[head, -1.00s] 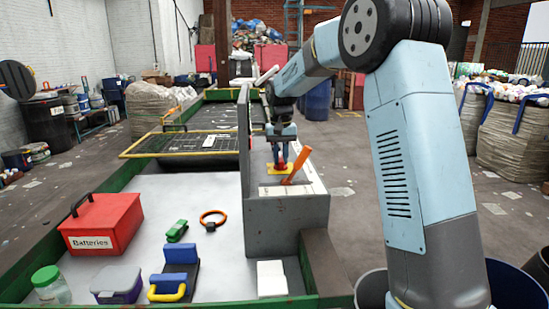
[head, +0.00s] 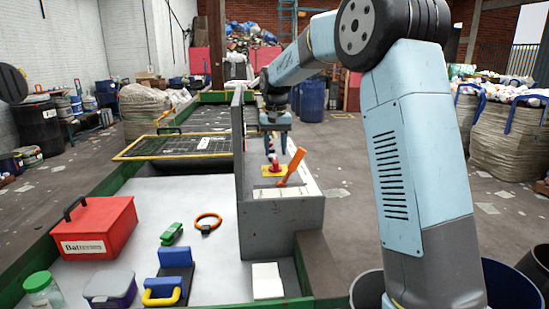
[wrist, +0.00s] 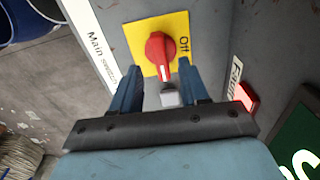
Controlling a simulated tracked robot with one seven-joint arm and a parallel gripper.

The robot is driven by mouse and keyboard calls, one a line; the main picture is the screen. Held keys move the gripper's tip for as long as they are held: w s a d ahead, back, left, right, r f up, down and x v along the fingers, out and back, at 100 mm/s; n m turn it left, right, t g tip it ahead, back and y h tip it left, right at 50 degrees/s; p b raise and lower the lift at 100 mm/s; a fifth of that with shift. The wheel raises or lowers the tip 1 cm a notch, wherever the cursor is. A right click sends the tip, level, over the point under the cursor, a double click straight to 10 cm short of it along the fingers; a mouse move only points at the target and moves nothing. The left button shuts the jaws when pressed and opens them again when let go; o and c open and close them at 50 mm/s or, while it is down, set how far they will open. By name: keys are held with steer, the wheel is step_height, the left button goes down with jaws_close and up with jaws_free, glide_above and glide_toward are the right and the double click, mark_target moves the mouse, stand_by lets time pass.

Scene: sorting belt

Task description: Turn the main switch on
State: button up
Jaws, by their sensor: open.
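The main switch is a red rotary knob (wrist: 158,52) on a yellow plate (wrist: 130,33) in the wrist view. "Main switch" is printed to its left and "Off" to its right. A white mark shows on the knob's end nearest my gripper, pointing between my fingers rather than straight at "Off". In the head view, the knob (head: 273,165) stands on the grey console (head: 283,229). My gripper (head: 277,146) is above it, fingers pointing down, open and empty. In the wrist view, my gripper (wrist: 161,80) has one finger on each side of the knob's near end, apparently clear of it.
An orange lever (head: 291,167) rises close in front of the switch. A red button (wrist: 244,97) sits to its right in the wrist view. A grey upright panel (head: 239,150) borders the console's left. A red batteries box (head: 110,222) stands on the white table.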

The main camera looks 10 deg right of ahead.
mark_target(276, 160)
step_height(276, 160, up, 10)
steer(key=shift+f, duration=0.2)
stand_by(0.3)
steer(key=s+d+r+t, duration=0.15)
steer(key=s+d, duration=0.25)
steer(key=s, duration=0.6)
steer(key=s+d+r+t, duration=0.1)
steer(key=s+d+r, duration=0.1)
steer(key=s+d, duration=0.5)
steer(key=s+d+f+t, duration=0.1)
steer(key=s+f, duration=0.4)
steer(key=s, duration=0.6)
steer(key=s+d+f+t, duration=0.2)
steer(key=s+f, duration=0.3)
steer(key=s, duration=0.7)
